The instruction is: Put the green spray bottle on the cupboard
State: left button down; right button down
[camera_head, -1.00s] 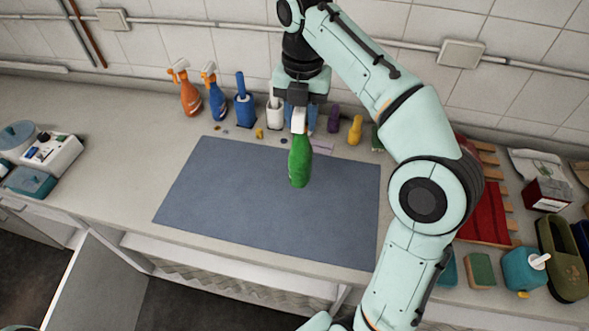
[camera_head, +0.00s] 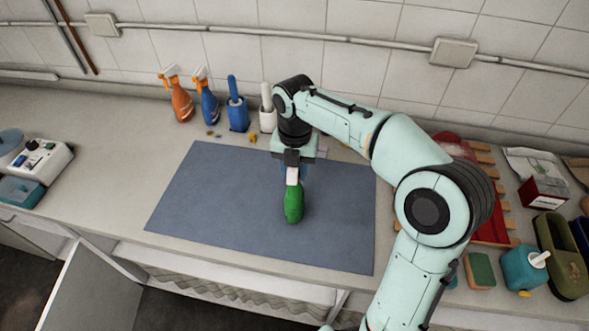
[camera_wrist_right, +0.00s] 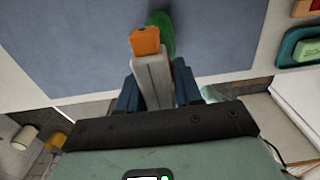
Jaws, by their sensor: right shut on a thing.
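The green spray bottle (camera_head: 293,204) hangs below my right gripper (camera_head: 293,172), with its white and orange head up at the fingers. In the head view it is over the blue-grey mat, near its middle; I cannot tell whether its base touches the mat. In the right wrist view the orange nozzle (camera_wrist_right: 145,40) and the green body (camera_wrist_right: 162,27) show between the blue fingers, which are shut on the head. The cupboard below the counter shows its open door (camera_head: 85,285) at the lower left. My left gripper is not in view.
The blue-grey mat (camera_head: 200,190) is bare around the bottle. Orange (camera_head: 177,98) and blue (camera_head: 206,98) spray bottles and brush holders stand along the wall. A white and teal device (camera_head: 40,160) is at the left. A red rack and sponges are at the right.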

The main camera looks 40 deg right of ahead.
jog(key=shift+w+f, duration=0.1)
jog(key=c, duration=1.1)
grip_release()
jog(key=shift+f, duration=0.15)
jog(key=o, duration=0.3)
jog(key=shift+o, duration=0.2)
